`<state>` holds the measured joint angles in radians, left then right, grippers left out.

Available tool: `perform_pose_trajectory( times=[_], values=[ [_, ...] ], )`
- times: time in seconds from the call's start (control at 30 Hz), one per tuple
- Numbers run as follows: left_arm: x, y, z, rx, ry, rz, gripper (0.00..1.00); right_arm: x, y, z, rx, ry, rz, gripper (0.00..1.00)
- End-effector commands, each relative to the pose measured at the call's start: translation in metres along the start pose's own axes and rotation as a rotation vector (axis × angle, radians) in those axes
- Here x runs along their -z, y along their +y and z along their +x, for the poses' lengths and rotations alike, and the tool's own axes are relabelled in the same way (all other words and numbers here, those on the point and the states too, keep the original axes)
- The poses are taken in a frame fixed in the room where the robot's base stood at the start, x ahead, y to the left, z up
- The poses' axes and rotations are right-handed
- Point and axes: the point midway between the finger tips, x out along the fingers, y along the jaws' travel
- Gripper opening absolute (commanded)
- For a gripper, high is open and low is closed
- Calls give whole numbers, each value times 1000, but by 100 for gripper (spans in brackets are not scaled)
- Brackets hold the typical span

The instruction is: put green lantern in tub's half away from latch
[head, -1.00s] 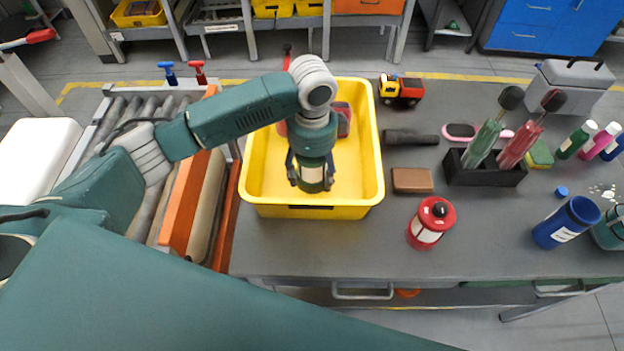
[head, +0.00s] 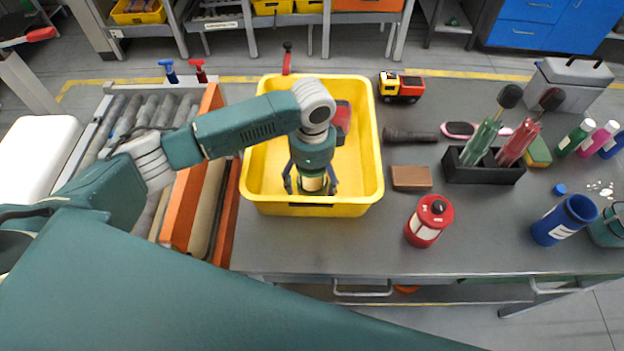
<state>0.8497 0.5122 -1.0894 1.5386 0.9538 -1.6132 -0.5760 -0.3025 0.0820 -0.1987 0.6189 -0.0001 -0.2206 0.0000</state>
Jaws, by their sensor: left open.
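The yellow tub (head: 375,150) stands on the grey table. A red lever with a dark tip (head: 287,58), perhaps the latch, stands at its far edge, left of centre. The green lantern (head: 313,183), with a pale body band, is in the tub's near half, close to the near wall. My left gripper (head: 311,187) is over it from above, open, with one finger on each side. The gripper hides the lantern's top, and I cannot tell whether the fingers touch it. My right gripper is not in view.
A red item (head: 342,118) lies in the tub's far right part. A red lantern (head: 428,221), brown block (head: 411,178), dark flashlight (head: 410,136) and toy truck (head: 401,87) stand or lie right of the tub. Rollers and orange-edged boards (head: 188,195) are at left.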

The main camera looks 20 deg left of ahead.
Motion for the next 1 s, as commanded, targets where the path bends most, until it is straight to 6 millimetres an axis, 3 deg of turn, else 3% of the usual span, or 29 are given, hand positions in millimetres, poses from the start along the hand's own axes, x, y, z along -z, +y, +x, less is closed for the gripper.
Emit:
perform_pose_trajectory(
  times=[0.23, 0.7, 1.0],
  values=[
    [0, -1, -11, 2, 1, 0, 80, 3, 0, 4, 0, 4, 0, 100],
    [1, -1, -102, 3, 2, 1, 80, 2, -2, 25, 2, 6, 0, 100],
    [0, 0, -123, 0, 1, 0, 80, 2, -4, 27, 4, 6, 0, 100]
  ],
)
